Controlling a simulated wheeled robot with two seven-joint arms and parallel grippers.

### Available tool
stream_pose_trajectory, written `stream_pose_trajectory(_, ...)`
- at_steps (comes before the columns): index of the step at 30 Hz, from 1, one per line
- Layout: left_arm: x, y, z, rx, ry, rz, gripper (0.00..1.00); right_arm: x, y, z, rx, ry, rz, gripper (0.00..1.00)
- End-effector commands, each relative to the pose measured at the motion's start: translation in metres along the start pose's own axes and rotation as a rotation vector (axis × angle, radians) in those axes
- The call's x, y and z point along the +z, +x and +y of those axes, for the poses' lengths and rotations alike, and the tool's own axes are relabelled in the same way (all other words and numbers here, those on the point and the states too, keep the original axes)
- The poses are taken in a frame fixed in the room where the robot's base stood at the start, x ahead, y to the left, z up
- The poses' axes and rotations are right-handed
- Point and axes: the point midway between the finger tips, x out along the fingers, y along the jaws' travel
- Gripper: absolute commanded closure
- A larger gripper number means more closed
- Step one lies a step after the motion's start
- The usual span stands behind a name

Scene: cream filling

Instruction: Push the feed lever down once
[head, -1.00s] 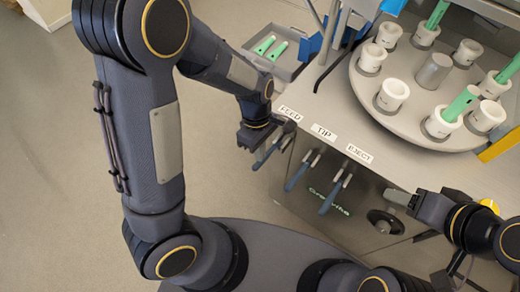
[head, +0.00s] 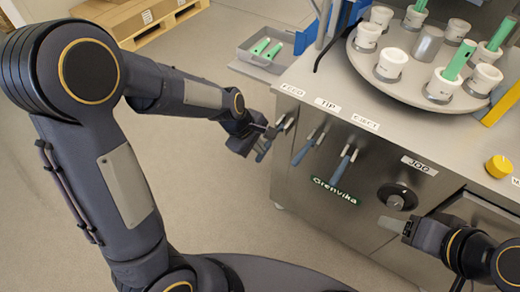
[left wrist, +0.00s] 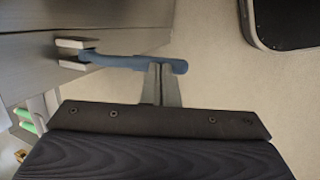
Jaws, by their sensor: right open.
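The feed lever (head: 264,150) is the leftmost of three blue-handled levers on the front of the steel machine, below the FEED label (head: 292,91). Its handle points out and down in the head view. My left gripper (head: 268,134) is at this lever. In the left wrist view the blue handle (left wrist: 120,63) lies crosswise at the tips of my left fingers (left wrist: 161,68). The fingers are close together and look shut, not wrapped around the handle. Whether they touch it is unclear. My right gripper (head: 384,222) is open and empty near the front of the machine.
The tip lever (head: 304,149) and the eject lever (head: 339,169) stand to the right, close by. A dark knob (head: 396,197) is below the JOG label (head: 419,165). A turntable (head: 405,76) with white cups is on top. Floor to the left is clear.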

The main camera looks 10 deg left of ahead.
Motion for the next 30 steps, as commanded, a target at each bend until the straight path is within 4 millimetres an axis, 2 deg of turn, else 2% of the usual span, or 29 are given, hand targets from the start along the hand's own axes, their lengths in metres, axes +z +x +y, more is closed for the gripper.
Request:
stream_pose_trajectory(1, -0.004, 0.018, -0.007, 0.050, 0.006, -0.001, 1.00, 0.012, 0.024, 0.011, 0.000, 0.000, 0.000, 0.43)
stream_pose_trajectory(6, -0.008, 0.035, -0.016, 0.200, 0.037, 0.000, 1.00, 0.032, 0.064, 0.029, 0.000, 0.000, 0.000, 0.43)
stream_pose_trajectory(13, -0.011, 0.048, -0.021, 0.352, 0.066, 0.001, 1.00, 0.052, 0.104, 0.047, 0.000, 0.000, 0.000, 0.43)
stream_pose_trajectory(14, -0.011, 0.048, -0.021, 0.367, 0.070, 0.002, 1.00, 0.054, 0.107, 0.049, 0.000, 0.000, 0.000, 0.43)
stream_pose_trajectory(17, -0.008, 0.040, -0.017, 0.372, 0.075, 0.001, 1.00, 0.050, 0.100, 0.046, 0.000, 0.000, -0.001, 0.43)
stream_pose_trajectory(30, -0.008, 0.040, -0.017, 0.370, 0.074, 0.000, 1.00, 0.050, 0.100, 0.045, 0.000, 0.000, 0.000, 0.43)
